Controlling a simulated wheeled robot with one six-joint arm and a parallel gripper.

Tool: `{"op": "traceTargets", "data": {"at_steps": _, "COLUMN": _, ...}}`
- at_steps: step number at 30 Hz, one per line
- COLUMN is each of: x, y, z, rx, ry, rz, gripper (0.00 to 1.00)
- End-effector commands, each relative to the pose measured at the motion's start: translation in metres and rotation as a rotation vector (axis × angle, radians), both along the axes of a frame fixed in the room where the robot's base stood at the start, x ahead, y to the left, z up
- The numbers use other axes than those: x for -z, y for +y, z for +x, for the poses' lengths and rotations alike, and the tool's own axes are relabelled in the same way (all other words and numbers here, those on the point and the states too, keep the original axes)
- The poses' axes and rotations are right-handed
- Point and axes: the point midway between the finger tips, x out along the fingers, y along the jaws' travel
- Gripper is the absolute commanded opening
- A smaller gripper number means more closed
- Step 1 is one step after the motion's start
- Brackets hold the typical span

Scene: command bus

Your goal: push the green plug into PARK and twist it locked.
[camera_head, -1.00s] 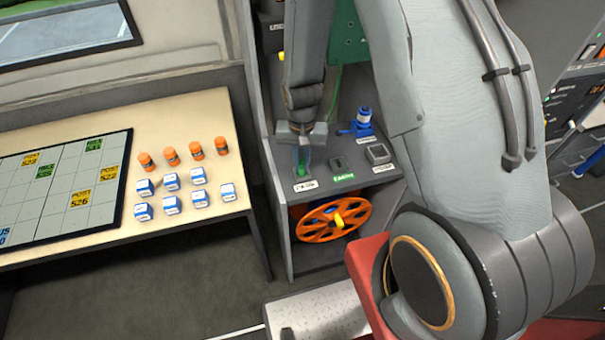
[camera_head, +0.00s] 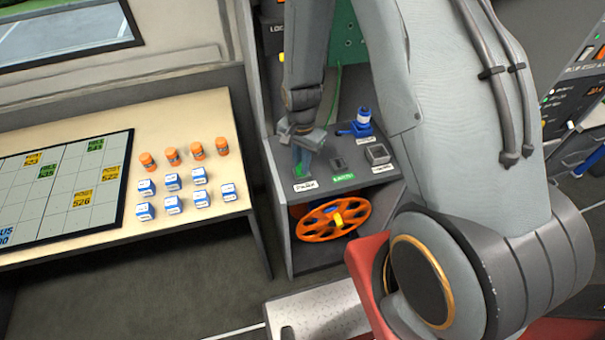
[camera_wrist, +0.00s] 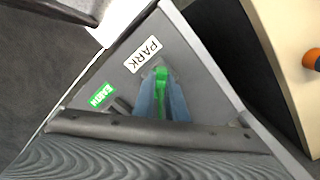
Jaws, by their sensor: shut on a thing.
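The green plug (camera_wrist: 161,90) is between the blue-grey fingers of my gripper (camera_wrist: 161,98) in the wrist view, just beside the white PARK label (camera_wrist: 143,54). In the head view my gripper (camera_head: 303,158) is low over the PARK spot at the left of the grey shelf, and only a sliver of green shows at its fingers. The gripper is shut on the plug. The PARK socket is hidden under the plug and fingers, so how deep the plug sits cannot be told. The gripper is turned at an angle to the shelf.
A green EARTH label (camera_head: 343,177) and its socket (camera_head: 337,163) lie right of PARK. A grey square socket (camera_head: 378,153) and a blue-and-white fitting (camera_head: 361,123) are farther right. An orange reel (camera_head: 333,220) sits below. The table (camera_head: 190,118) at left holds orange and blue-white pieces.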

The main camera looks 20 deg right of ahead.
Motion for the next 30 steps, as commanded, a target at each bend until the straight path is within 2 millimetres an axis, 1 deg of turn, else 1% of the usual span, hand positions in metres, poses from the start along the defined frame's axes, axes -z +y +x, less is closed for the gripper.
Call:
{"op": "traceTargets", "data": {"at_steps": 2, "x": 0.001, "y": 0.0, "z": -0.001, "rx": -0.001, "ry": 0.004, "rz": 0.0, "gripper": 0.0}}
{"op": "traceTargets", "data": {"at_steps": 3, "x": 0.001, "y": 0.0, "z": -0.001, "rx": -0.001, "ry": 0.004, "rz": 0.0, "gripper": 0.13}}
{"op": "traceTargets", "data": {"at_steps": 5, "x": 0.001, "y": 0.0, "z": -0.001, "rx": -0.002, "ry": 0.004, "rz": 0.0, "gripper": 0.24}}
{"op": "traceTargets", "data": {"at_steps": 6, "x": 0.001, "y": 0.0, "z": -0.001, "rx": -0.002, "ry": 0.003, "rz": 0.0, "gripper": 0.3}}
{"op": "traceTargets", "data": {"at_steps": 7, "x": 0.001, "y": 0.0, "z": -0.001, "rx": -0.002, "ry": 0.002, "rz": -0.001, "gripper": 0.34}}
{"op": "traceTargets", "data": {"at_steps": 16, "x": -0.001, "y": 0.0, "z": 0.0, "rx": -0.003, "ry": 0.0, "rz": 0.0, "gripper": 0.34}}
{"op": "traceTargets", "data": {"at_steps": 20, "x": -0.007, "y": 0.0, "z": 0.001, "rx": -0.003, "ry": -0.001, "rz": 0.0, "gripper": 0.34}}
{"op": "traceTargets", "data": {"at_steps": 23, "x": -0.018, "y": 0.0, "z": 0.001, "rx": -0.003, "ry": -0.001, "rz": 0.0, "gripper": 0.34}}
{"op": "traceTargets", "data": {"at_steps": 30, "x": -0.05, "y": 0.0, "z": 0.001, "rx": -0.003, "ry": -0.002, "rz": 0.001, "gripper": 0.34}}
